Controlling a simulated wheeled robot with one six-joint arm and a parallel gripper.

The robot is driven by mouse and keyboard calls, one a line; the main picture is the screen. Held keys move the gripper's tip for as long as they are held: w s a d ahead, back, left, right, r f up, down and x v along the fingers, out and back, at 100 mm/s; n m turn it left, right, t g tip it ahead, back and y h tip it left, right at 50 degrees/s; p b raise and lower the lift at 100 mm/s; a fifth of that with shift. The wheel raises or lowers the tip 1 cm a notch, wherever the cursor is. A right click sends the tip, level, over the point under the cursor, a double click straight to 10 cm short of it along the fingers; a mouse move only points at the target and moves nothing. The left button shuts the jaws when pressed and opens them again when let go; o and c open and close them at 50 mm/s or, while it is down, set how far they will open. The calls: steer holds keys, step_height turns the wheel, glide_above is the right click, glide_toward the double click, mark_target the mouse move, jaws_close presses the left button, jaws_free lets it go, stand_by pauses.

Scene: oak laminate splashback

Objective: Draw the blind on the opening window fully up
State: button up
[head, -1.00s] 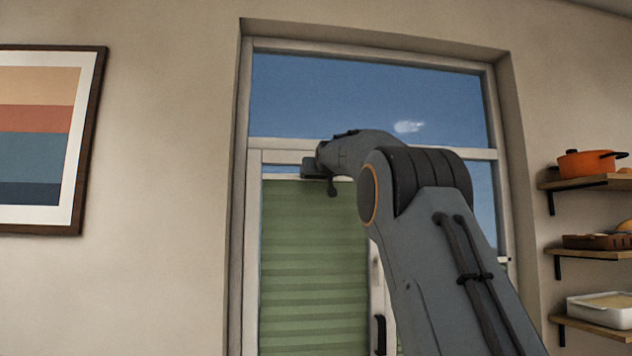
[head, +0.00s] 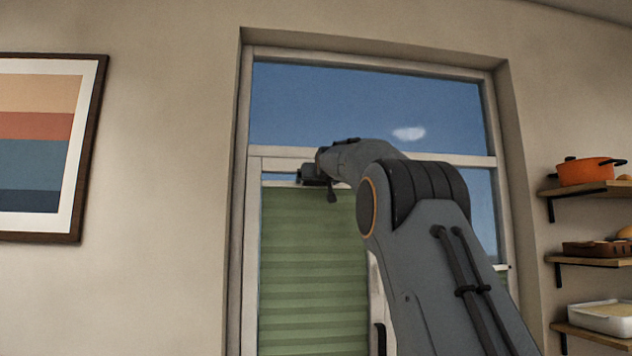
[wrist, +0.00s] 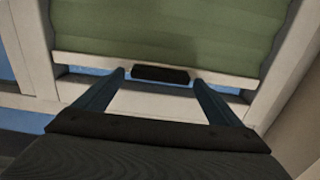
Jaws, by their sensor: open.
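The green pleated blind (head: 310,260) covers most of the left sash in the head view, with a narrow strip of glass bare above its top rail (head: 277,184). In the wrist view the blind (wrist: 170,30) fills the top, edged by its pale rail (wrist: 90,61). A black handle (wrist: 160,75) sits on that rail. My gripper (wrist: 158,78) is open, its two fingers apart on either side of the handle, with gaps showing between. In the head view my gripper (head: 310,174) is at the blind's top rail; its fingertips are hard to make out there.
The window frame's crossbar (head: 275,151) runs just above my gripper, with a fixed pane (head: 330,105) over it. A dark window handle (head: 381,338) shows beside my arm. Shelves with an orange pot (head: 585,171) stand right; a framed picture (head: 95,150) hangs left.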

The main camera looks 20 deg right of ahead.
steer(key=b+v, duration=0.4)
steer(key=v, duration=0.3)
steer(key=shift+s, duration=0.35)
steer(key=shift+a, duration=0.1)
steer(key=a+f+g+y, duration=0.1)
steer(key=a+f+g, duration=0.15)
steer(key=f, duration=0.95)
steer(key=a+f+g+y, duration=0.1)
steer(key=a+f+g, duration=0.15)
steer(key=f, duration=0.95)
steer(key=s+a+f+g, duration=0.1)
steer(key=s+a+f, duration=0.15)
steer(key=f, duration=0.45)
steer(key=s+a+f+n+g+y, duration=0.1)
steer(key=s+f, duration=0.3)
steer(key=f, duration=0.3)
steer(key=s+a+f+g, duration=0.1)
steer(key=s+a+f, duration=0.15)
steer(key=f, duration=0.35)
steer(key=s+a+f+g, duration=0.3)
steer(key=s+f+g, duration=0.1)
steer(key=s+f, duration=1)
steer(key=s+a+f+n+g+y, duration=0.1)
steer(key=s+a+f+g, duration=0.2)
steer(key=s+f, duration=1.1)
steer(key=s+g+b, duration=0.1)
steer(key=s, duration=0.5)
steer(key=shift+n, duration=0.3)
